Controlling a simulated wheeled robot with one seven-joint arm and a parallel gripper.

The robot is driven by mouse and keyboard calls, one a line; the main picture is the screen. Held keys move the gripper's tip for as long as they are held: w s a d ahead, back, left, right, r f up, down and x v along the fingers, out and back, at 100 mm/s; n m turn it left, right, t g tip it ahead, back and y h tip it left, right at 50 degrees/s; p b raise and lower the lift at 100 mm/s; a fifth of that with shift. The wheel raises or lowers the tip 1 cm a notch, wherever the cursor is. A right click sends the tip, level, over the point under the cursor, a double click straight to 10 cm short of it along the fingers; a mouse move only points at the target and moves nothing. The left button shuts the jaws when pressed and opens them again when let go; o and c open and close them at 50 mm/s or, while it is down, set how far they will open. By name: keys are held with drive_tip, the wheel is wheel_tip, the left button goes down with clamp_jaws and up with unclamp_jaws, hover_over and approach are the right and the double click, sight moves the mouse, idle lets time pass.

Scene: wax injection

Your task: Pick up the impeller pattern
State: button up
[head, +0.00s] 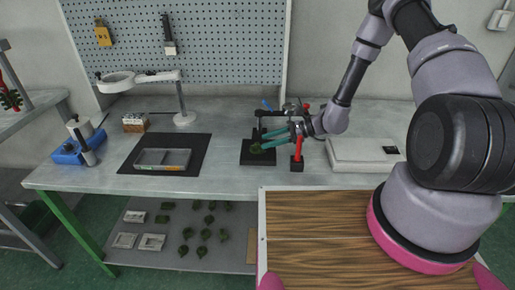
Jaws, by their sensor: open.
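A small dark green piece, which looks like the impeller pattern (256,148), lies on a black square plate (258,159) near the middle of the workbench. My gripper (263,141) reaches in from the right with its two teal fingers spread apart, pointing left. The fingertips are right at the green piece and partly cover it. The view is too small to tell whether a finger touches it or whether it sits between them.
A red-handled clamp (298,151) stands just right of the plate, close under my gripper. A white scale-like box (362,153) is farther right. A grey tray (162,159) on a black mat and a magnifier lamp (184,118) are left. Several green pieces (205,235) lie on the lower shelf.

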sight(258, 143)
drive_tip(key=x, duration=0.4)
drive_tip(key=shift+a, duration=0.35)
clamp_jaws()
